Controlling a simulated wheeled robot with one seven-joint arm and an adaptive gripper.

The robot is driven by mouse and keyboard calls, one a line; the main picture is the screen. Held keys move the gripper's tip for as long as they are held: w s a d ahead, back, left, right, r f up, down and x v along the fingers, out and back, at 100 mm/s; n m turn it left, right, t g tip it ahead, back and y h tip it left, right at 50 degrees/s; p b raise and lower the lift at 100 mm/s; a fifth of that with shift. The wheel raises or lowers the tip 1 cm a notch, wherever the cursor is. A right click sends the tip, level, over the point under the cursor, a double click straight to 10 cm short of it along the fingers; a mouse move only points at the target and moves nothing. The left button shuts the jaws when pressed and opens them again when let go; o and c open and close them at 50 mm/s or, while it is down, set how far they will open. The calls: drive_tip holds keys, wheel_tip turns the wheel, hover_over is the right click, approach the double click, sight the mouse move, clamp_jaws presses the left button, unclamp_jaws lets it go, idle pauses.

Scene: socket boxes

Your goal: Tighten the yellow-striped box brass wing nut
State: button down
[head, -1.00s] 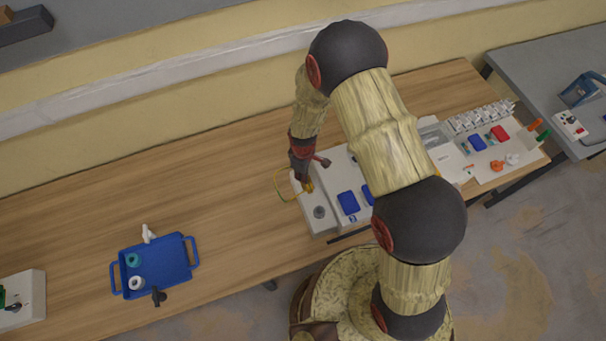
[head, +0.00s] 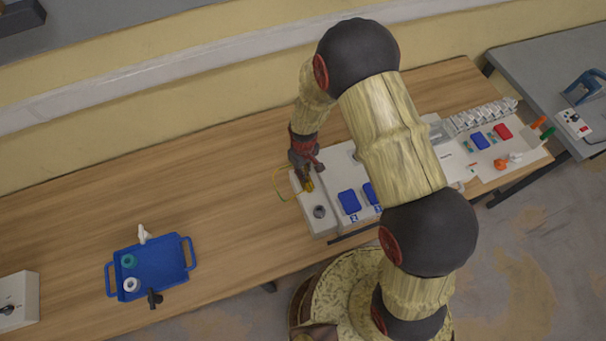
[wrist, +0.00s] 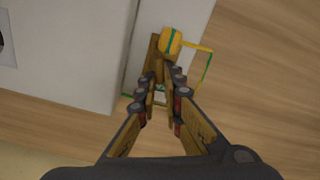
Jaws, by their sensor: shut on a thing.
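The pale grey box (head: 320,227) stands under my gripper near the table's middle, with a round dark fitting on top. It also shows in the wrist view (wrist: 185,12). A yellow piece with a green stripe (wrist: 171,41) sits at its end, and a yellow-green wire (wrist: 207,68) loops out beside it. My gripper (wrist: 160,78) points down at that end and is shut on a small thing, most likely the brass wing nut. The nut is mostly hidden between the fingertips, so its angle cannot be told. My gripper also shows in the head view (head: 308,185).
A larger panel with blue covers (head: 349,201) adjoins the box on the right. Further right are red and blue covers and orange and green handles. A blue tray (head: 172,243) with small parts is at left. The wooden table between tray and box is clear.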

drive_tip(key=shift+w+d+m+b, duration=0.15)
drive_tip(key=shift+m+b, duration=0.5)
drive_tip(key=shift+m, duration=1.15)
drive_tip(key=shift+r, duration=0.1)
drive_tip(key=c, duration=2.2)
unclamp_jaws()
wheel_tip(320, 180, up, 12)
drive_tip(key=shift+f, duration=0.1)
